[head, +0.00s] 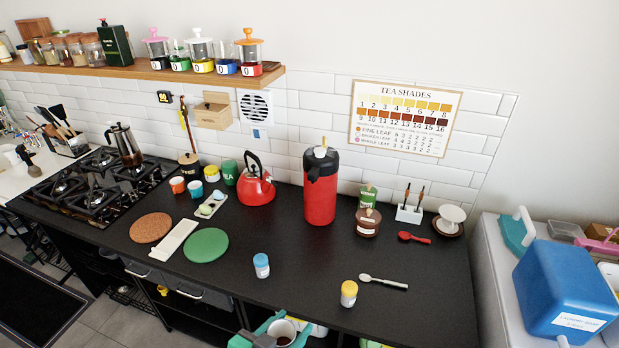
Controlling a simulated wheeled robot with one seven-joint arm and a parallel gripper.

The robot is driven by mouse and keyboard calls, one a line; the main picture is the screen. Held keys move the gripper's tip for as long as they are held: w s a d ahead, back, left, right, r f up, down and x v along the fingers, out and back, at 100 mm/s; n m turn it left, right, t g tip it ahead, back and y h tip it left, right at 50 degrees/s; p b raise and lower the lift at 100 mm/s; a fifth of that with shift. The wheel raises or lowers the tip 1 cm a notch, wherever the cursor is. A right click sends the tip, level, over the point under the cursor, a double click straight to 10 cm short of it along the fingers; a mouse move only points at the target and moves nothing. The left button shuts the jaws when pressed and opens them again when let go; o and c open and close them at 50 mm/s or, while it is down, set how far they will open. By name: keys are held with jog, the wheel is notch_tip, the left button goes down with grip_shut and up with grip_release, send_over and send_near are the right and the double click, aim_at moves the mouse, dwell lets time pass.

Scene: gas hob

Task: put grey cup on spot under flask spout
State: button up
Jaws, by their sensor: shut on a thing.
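The grey cup (287,324) is at the bottom edge of the head view, its pale rim and dark inside facing up. My gripper (281,332), with teal fingers, is shut on it, and the lower part of the cup is cut off by the frame. The cup is in front of the counter's front edge. The red flask (320,200) with a black top stands upright near the back of the counter, above and right of the cup in the picture. Its black spout (312,174) points toward the front left. I cannot make out a marked spot under it.
A red kettle (257,187) stands left of the flask; a brown jar (368,222) stands right. Bare black counter lies before the flask.

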jog(key=w+d+f+n+y, duration=0.1)
jog(key=f+n+y, duration=0.1)
jog(key=f, duration=0.8)
jog(key=w+d+f+n+t+y, duration=0.1)
jog(key=w+d+f+y, duration=0.1)
jog(key=f, duration=0.8)
jog(key=w+d+f+n+y, duration=0.1)
jog(key=f+n, duration=0.1)
jog(key=f, duration=0.8)
jog(key=shift+w+d+f+n+y, duration=0.15)
jog(key=shift+w+n+y, duration=0.15)
jog(key=shift+w+y, duration=0.1)
jog(key=shift+d+t, duration=0.1)
jog(key=shift+t, duration=0.2)
jog(key=shift+d, duration=0.1)
